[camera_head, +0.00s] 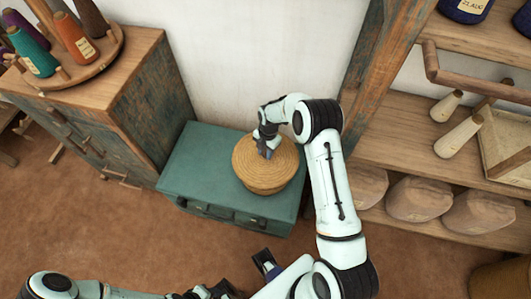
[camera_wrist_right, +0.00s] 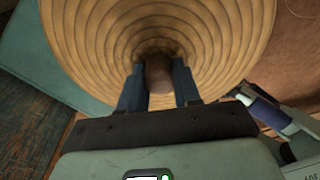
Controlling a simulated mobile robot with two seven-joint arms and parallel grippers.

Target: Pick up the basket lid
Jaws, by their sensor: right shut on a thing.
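The round woven straw basket (camera_head: 266,189) sits on a teal chest, with its coiled lid (camera_head: 250,160) on top. The lid fills the upper part of the right wrist view (camera_wrist_right: 90,35). My right gripper (camera_head: 267,150) reaches down over the lid's middle. Its two dark blue fingers are shut on the lid's brown knob (camera_wrist_right: 158,75), one on each side. I cannot tell whether any gap lies between lid and basket. My left gripper (camera_head: 267,264) is low in the head view, away from the basket, its jaw opening unclear.
The teal chest (camera_head: 205,155) has bare top left of the basket. A wooden cabinet (camera_head: 115,85) with a tray of thread cones stands at left. At right, shelves (camera_head: 405,125) behind a worn post hold cones and wrapped bundles.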

